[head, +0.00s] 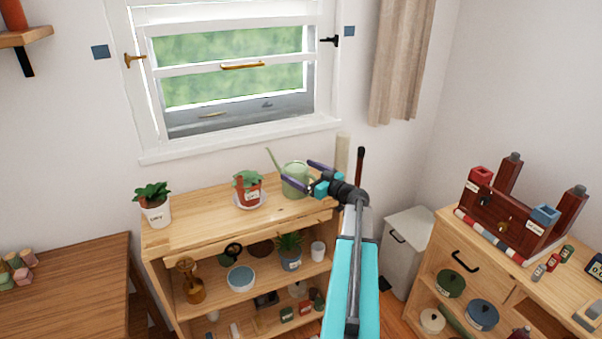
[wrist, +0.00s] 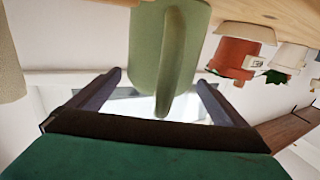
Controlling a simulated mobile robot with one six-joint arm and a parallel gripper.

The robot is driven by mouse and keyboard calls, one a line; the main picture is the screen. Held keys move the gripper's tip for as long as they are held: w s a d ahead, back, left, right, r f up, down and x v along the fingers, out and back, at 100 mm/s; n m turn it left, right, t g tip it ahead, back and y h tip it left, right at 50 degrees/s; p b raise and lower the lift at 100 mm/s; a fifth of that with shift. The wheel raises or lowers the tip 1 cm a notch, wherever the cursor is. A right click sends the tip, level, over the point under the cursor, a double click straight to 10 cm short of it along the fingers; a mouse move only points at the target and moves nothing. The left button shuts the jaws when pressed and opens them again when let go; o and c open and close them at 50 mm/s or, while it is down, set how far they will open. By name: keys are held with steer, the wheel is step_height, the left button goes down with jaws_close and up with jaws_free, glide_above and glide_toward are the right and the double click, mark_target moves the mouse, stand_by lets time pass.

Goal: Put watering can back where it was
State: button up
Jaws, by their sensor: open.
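The green watering can (head: 295,184) stands upright on the wooden shelf unit's top (head: 200,224), near its right end, with its spout pointing up to the left. In the wrist view, which looks upside down, the can (wrist: 146,45) shows with its handle towards me. My gripper (head: 298,172) is open at the can, coming from the right. In the wrist view, the fingers (wrist: 158,82) are spread with the can's body and handle between them. I see a gap on the handle's sides, so the fingers do not look closed on it.
A potted plant in a terracotta pot (head: 249,192) stands on a saucer just left of the can. Another plant in a white pot (head: 155,211) is at the left end. A beige cylinder (head: 342,152) stands behind my gripper. The front middle of the top is clear.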

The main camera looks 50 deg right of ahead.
steer(key=s+b, duration=0.2)
steer(key=s, duration=0.9)
steer(key=shift+s, duration=0.25)
steer(key=shift+r, duration=0.1)
